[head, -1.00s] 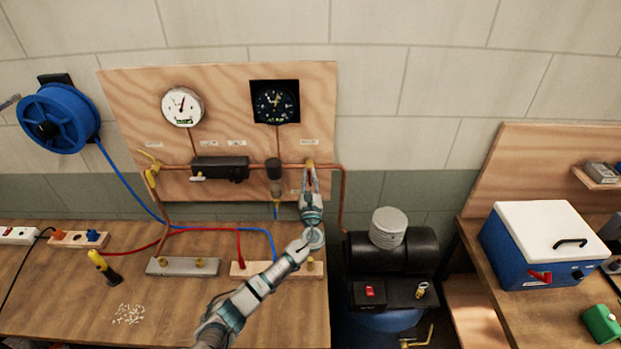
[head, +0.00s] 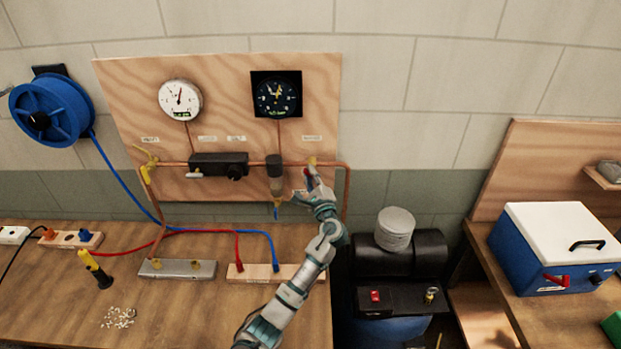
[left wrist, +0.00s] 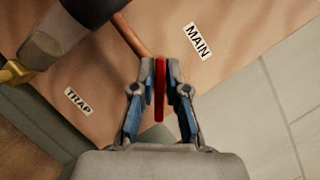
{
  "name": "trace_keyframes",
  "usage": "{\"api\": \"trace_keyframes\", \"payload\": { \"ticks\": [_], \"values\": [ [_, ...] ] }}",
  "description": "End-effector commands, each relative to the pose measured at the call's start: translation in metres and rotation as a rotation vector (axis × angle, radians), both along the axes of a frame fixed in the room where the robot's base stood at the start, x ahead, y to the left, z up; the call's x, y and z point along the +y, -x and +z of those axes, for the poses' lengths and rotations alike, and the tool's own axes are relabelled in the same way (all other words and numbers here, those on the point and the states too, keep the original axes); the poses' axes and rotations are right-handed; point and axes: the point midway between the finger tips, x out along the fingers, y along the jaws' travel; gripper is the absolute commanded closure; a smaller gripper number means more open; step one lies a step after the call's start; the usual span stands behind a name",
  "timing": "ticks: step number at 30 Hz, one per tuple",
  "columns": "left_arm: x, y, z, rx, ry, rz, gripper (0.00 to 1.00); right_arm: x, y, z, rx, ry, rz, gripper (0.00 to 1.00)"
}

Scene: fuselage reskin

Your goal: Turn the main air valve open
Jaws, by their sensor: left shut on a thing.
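The main air valve has a yellow body (head: 311,160) on the copper pipe at the right of the wooden panel, below a small label. Its red handle (left wrist: 159,88) shows in the left wrist view between my fingers, near the tilted MAIN label (left wrist: 197,41). My left gripper (head: 309,172) is shut on the red handle and reaches up to it from below. The gripper also shows in the left wrist view (left wrist: 160,70). The fingers hide much of the valve, so its exact angle is hard to tell. My right gripper is out of view.
A filter bowl (head: 276,180) hangs on the pipe close to the left of my gripper. A regulator (head: 219,164), a white gauge (head: 180,99) and a black dial (head: 276,94) are on the panel. A black compressor (head: 418,256) stands at the lower right.

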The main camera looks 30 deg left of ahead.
Motion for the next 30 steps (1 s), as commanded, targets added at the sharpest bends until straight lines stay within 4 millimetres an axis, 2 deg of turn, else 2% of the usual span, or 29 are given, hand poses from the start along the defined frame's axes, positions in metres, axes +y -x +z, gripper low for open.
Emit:
{"api": "trace_keyframes", "payload": {
  "ticks": [1,15,30],
  "values": [
    [-0.0023,-0.0016,-0.0078,-0.013,0.045,-0.006,1.0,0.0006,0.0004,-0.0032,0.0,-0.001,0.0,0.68],
    [-0.0016,-0.0011,-0.0084,-0.23,0.399,-0.006,1.0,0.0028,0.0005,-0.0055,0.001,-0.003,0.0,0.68],
    [-0.0014,-0.001,-0.0099,-0.34,0.579,-0.005,1.0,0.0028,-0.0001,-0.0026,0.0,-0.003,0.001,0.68]
  ]
}}
